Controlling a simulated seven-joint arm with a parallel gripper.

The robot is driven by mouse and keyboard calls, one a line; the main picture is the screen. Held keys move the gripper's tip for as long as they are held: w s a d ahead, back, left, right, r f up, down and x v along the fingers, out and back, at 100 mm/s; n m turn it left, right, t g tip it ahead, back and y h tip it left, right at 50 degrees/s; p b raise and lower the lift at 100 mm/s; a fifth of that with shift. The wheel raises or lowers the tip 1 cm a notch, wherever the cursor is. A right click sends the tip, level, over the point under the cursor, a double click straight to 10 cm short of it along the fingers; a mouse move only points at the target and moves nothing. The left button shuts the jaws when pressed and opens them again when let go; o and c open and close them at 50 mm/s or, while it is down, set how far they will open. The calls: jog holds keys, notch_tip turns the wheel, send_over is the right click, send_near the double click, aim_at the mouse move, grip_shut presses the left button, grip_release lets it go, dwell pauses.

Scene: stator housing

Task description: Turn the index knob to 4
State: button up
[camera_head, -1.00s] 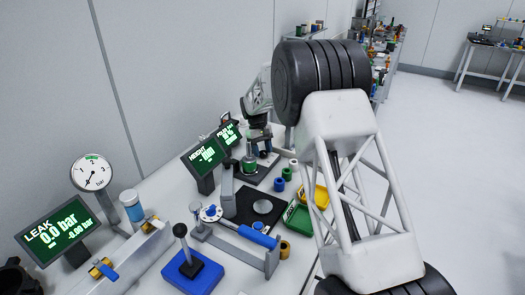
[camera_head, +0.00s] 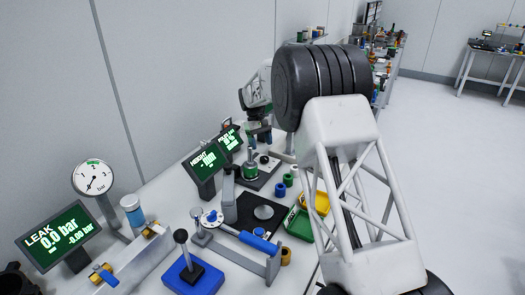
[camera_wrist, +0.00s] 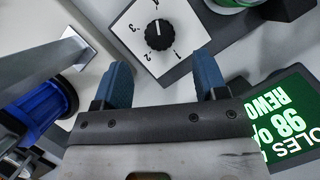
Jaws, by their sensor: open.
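The index knob (camera_wrist: 159,34) is a round black knob with a white pointer line on a white dial plate (camera_wrist: 186,28) in the wrist view. The digits 1, 2 and 3 show around it, upside down. In the head view my gripper (camera_head: 259,134) is small, above the far bench fixture.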

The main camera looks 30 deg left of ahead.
jog(key=shift+v, duration=1.1)
jog(key=shift+r, duration=0.1)
